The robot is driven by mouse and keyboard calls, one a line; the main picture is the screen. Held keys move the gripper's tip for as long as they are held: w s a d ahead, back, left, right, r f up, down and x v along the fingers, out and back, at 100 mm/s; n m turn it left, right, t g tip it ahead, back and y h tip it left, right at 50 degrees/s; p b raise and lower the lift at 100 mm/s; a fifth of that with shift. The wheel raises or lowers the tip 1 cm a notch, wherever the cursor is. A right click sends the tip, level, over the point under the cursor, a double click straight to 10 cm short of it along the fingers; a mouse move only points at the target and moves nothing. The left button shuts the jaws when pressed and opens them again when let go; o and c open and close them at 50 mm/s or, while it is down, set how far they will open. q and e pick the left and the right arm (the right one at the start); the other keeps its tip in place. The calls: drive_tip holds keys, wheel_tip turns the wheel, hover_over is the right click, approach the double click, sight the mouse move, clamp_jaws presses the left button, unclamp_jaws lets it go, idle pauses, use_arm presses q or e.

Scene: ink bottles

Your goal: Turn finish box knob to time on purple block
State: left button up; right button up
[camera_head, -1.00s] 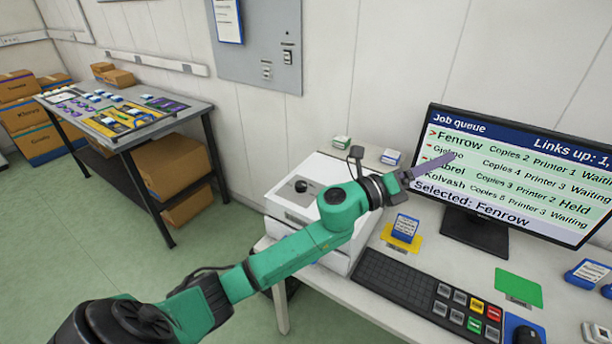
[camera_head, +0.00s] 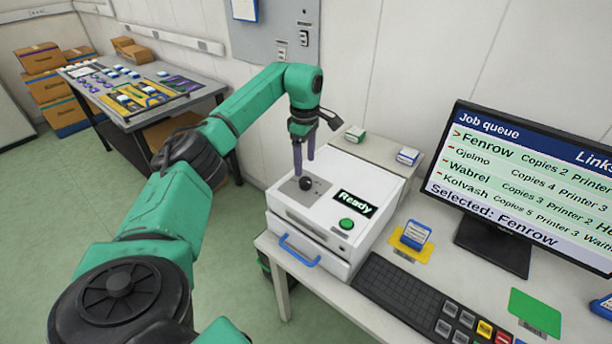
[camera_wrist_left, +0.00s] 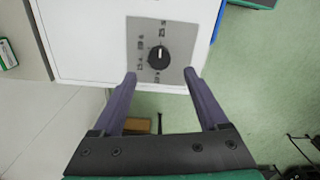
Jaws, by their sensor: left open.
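The white finish box (camera_head: 325,217) stands on the desk, with a lit "Ready" display (camera_head: 353,203) and a green button (camera_head: 346,224) on its top. Its black knob (camera_head: 305,184) sits on a grey plate and also shows in the left wrist view (camera_wrist_left: 158,57), with small marks around it. My left gripper (camera_head: 303,166) points down just above the knob. In the left wrist view, its open purple fingers (camera_wrist_left: 162,77) lie at either side of the knob's near side, empty. No purple block can be clearly told apart. My right gripper is out of view.
A monitor (camera_head: 520,185) stands at the right, behind a dark keyboard (camera_head: 420,300). A blue card on a yellow mat (camera_head: 428,247) sits beside the box. A grey table (camera_head: 200,103) with small coloured blocks stands at the back left.

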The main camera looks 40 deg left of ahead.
sight(305, 181)
use_arm(q)
wheel_tip(305, 181, down, 6)
drive_tip(key=shift+r+p, duration=0.15)
drive_tip(key=shift+p, duration=0.4)
drive_tip(key=shift+f, duration=0.5)
clamp_jaws()
